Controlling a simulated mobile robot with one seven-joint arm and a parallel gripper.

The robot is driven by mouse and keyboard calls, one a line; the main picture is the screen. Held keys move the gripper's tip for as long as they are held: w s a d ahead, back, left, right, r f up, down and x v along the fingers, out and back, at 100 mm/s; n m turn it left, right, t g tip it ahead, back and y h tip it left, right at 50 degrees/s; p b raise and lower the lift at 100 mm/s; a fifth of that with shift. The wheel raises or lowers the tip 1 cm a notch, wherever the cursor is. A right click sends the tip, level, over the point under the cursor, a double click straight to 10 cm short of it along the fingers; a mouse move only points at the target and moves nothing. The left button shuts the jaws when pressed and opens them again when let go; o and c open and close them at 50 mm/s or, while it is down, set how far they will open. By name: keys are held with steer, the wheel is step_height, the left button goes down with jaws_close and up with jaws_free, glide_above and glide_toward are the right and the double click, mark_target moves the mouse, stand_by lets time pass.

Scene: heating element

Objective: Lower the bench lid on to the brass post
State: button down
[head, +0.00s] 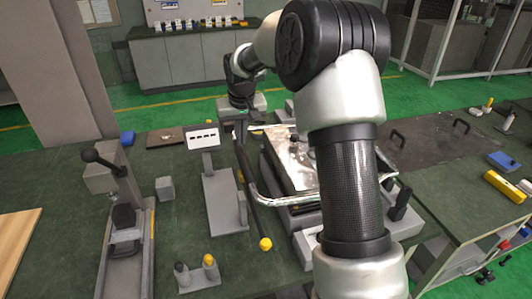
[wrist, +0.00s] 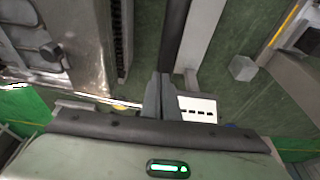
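A shiny metal plate (head: 292,158), which looks like the lid, lies on the bench unit right of centre. It also shows at upper left in the wrist view (wrist: 75,45). A dark bar (head: 252,200) with a yellow knob (head: 265,244) runs along its left side. No post under the plate is visible, so I cannot pick out the brass post for sure. My gripper (head: 242,126) is beyond the plate's far left corner, at the bar's far end. In the wrist view its fingers (wrist: 162,90) look together, over the bar (wrist: 174,30); I cannot tell whether they touch it.
A block with a white panel (head: 203,137) stands just left of my gripper. A lever press (head: 120,215), a grey cube (head: 165,188) and a block with two short posts (head: 197,277) stand on the left. My arm hides the plate's right side.

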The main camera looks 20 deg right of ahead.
steer(key=shift+s+d+f+b, duration=0.1)
steer(key=shift+f+b, duration=0.7)
steer(key=shift+f, duration=0.7)
steer(key=shift+r, duration=0.1)
stand_by(0.3)
steer(key=shift+r+p, duration=2.55)
steer(key=shift+r, duration=0.95)
steer(key=s+r+t+p, duration=0.1)
steer(key=s+r+p, duration=0.2)
steer(key=s+r, duration=1.35)
steer(key=s+t+p, duration=0.1)
steer(key=s+p, duration=0.1)
steer(key=s, duration=1.8)
steer(key=shift+s+r+p, duration=0.3)
steer(key=shift+s+p, duration=0.05)
steer(key=shift+s, duration=0.05)
